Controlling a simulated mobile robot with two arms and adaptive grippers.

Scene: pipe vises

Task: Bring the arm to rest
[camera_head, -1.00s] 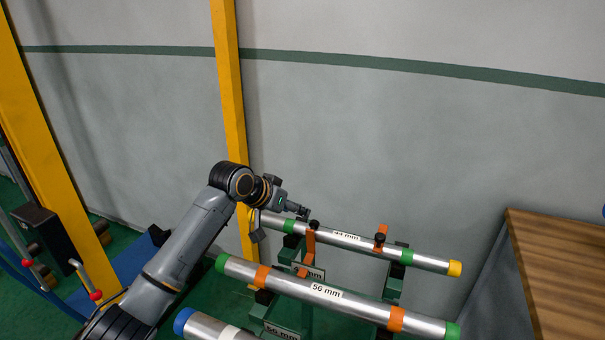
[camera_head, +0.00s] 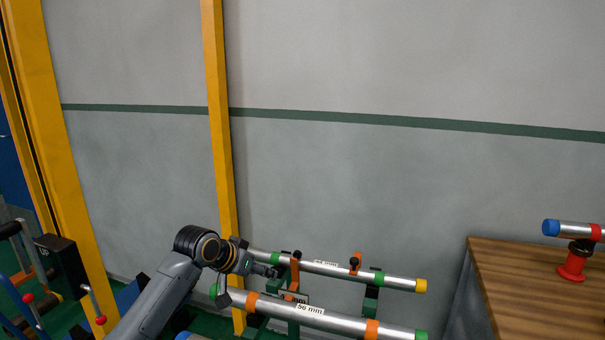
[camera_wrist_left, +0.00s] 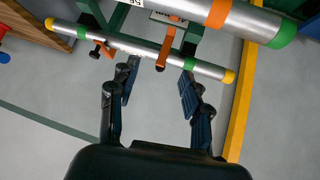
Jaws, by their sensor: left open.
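My left gripper (camera_head: 252,280) is at the left part of the pipe rack in the head view, beside the thinner 44 mm pipe. In the left wrist view the left gripper (camera_wrist_left: 157,88) has its two dark fingers spread wide with nothing between them. The 44 mm pipe (camera_head: 335,269) lies on the green vise stands with orange straps; it also shows beyond the fingertips in the left wrist view (camera_wrist_left: 130,46). The thicker 56 mm pipe (camera_head: 335,321) lies nearer, with green ends and orange bands. I cannot tell whether the fingers touch a pipe. My right gripper is out of view.
A yellow post (camera_head: 218,150) stands right behind my left arm, against the grey wall. A wooden table (camera_head: 525,290) at the right carries a red stand (camera_head: 574,265) with a blue-ended pipe (camera_head: 569,229). A black box (camera_head: 62,266) and levers are at the left.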

